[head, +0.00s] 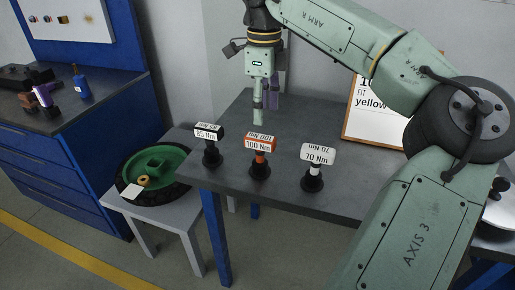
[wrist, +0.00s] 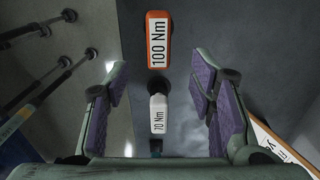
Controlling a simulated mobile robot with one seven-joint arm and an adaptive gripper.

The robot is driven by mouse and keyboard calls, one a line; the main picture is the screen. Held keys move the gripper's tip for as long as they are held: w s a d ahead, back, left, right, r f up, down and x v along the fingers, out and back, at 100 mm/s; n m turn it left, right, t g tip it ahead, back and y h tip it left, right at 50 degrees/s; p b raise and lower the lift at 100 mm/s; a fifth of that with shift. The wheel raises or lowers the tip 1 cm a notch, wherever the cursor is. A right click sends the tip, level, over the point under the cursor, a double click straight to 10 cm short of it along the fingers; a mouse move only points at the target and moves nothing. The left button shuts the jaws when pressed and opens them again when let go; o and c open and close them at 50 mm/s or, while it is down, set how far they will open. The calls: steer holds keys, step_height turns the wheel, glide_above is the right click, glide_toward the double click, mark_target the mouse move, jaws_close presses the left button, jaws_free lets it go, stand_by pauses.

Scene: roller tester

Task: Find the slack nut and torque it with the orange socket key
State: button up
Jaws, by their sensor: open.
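The orange socket key (head: 261,144), labelled 100 Nm, stands upright on the grey table. A black key (head: 209,132) stands to its left and a white key (head: 318,153), labelled 70 Nm, to its right. My gripper (head: 266,108) is open and empty, pointing down above the table near the orange key. In the wrist view the orange key (wrist: 159,40) is at the top, beyond the fingertips. The white key (wrist: 158,114) shows between my purple-padded fingers (wrist: 158,85). I cannot make out a slack nut.
A black tyre with a green hub (head: 165,163) lies on a grey stool (head: 178,215) left of the table (head: 350,200), with a small brass ring (head: 144,181) on it. A sign (head: 370,110) stands behind, partly hidden by my arm. A blue workbench (head: 80,165) is at far left.

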mark_target(260, 137)
steer(key=f, duration=0.3)
steer(key=f+p, duration=0.1)
steer(key=f, duration=0.2)
steer(key=f+p, duration=0.1)
steer(key=f, duration=0.2)
steer(key=shift+a+f, duration=0.1)
steer(key=shift+a, duration=0.25)
jaws_close()
stand_by(0.3)
